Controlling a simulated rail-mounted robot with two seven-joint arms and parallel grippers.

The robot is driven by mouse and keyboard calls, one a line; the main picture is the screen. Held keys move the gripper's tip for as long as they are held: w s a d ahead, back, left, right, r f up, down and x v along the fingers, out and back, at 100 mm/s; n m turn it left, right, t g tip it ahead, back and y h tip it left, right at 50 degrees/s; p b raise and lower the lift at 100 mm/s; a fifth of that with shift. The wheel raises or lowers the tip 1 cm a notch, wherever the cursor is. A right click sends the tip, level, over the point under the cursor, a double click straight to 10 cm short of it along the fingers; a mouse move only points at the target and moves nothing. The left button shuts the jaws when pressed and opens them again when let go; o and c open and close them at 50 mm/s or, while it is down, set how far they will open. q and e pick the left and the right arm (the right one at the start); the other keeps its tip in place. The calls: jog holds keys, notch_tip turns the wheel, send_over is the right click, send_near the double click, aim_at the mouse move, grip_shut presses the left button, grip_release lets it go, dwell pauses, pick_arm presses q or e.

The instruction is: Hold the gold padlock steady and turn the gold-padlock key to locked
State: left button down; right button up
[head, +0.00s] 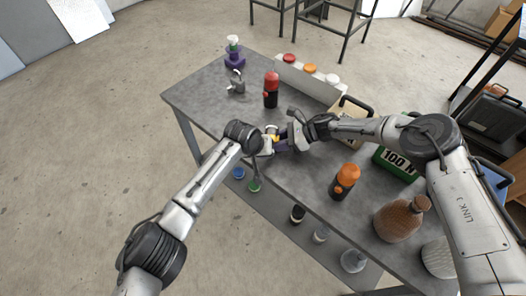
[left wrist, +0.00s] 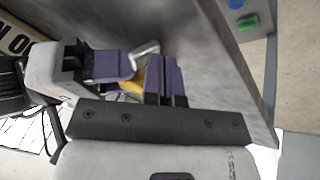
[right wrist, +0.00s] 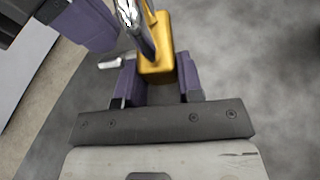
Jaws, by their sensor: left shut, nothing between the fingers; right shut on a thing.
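The gold padlock (head: 274,137) is at the near left edge of the grey table (head: 205,100), partly hidden by my grippers. In the right wrist view its gold body (right wrist: 157,64) sits between the purple fingers of my right gripper (right wrist: 160,80), which is shut on it. A silver shackle (right wrist: 130,18) shows above. A small silver piece (right wrist: 110,63), perhaps the key, shows beside the left finger. My left gripper (left wrist: 163,78) is shut and empty, close beside the padlock (left wrist: 130,86) in the left wrist view. I cannot tell whether it touches the key.
A red-topped bottle (head: 271,90) and a silver padlock-like piece (head: 236,83) stand farther back. An orange-topped bottle (head: 344,182), a brown jug (head: 401,217) and a green box (head: 395,161) stand to the right. Several small items sit on the lower shelf (head: 275,208).

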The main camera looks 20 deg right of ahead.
pick_arm(q)
jog(key=shift+d+f+h, duration=0.15)
jog(key=shift+f+h, duration=0.05)
jog(key=shift+h, duration=0.2)
jog(key=shift+s+f+h, duration=0.1)
jog(key=shift+f+h, duration=0.2)
jog(key=shift+h, duration=0.3)
jog(key=shift+f+n+g+h, duration=0.2)
jog(key=shift+g+h, duration=0.15)
jog(key=shift+h, duration=0.45)
jog(key=shift+f+n+g+h, duration=0.1)
jog(key=shift+n+g+h, duration=0.2)
jog(key=shift+h, duration=0.5)
jog(key=shift+r, duration=0.2)
